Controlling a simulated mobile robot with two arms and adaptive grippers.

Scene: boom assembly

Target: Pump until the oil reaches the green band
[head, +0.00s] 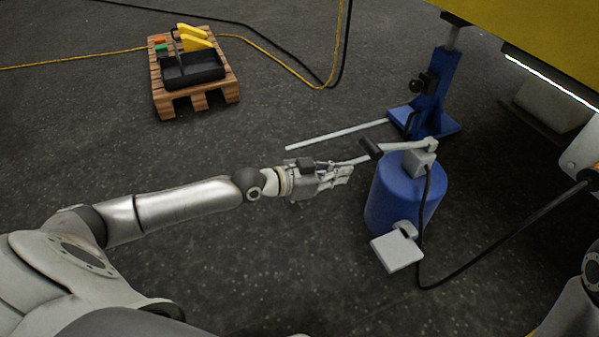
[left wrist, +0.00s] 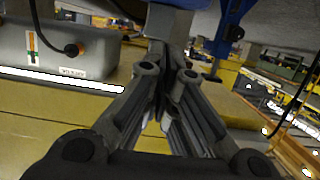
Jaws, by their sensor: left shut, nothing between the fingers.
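The blue drum pump (head: 390,200) stands on the floor right of centre in the head view. Its pale lever (head: 405,146) extends left from the top and ends in a black grip (head: 371,148). My left gripper (head: 345,174) is shut and empty just left of and below the black grip; whether they touch is unclear. The left wrist view shows its closed fingers (left wrist: 165,95). The grey tank (left wrist: 70,45) there carries a narrow gauge (left wrist: 33,45) with green and orange marks. The oil level is too small to tell. My right gripper is out of view.
A black hose (head: 500,240) runs from the pump to the tank at right. A blue jack stand (head: 432,95) stands behind the pump. A wooden pallet (head: 167,108) with a black tray is at upper left, with cables nearby.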

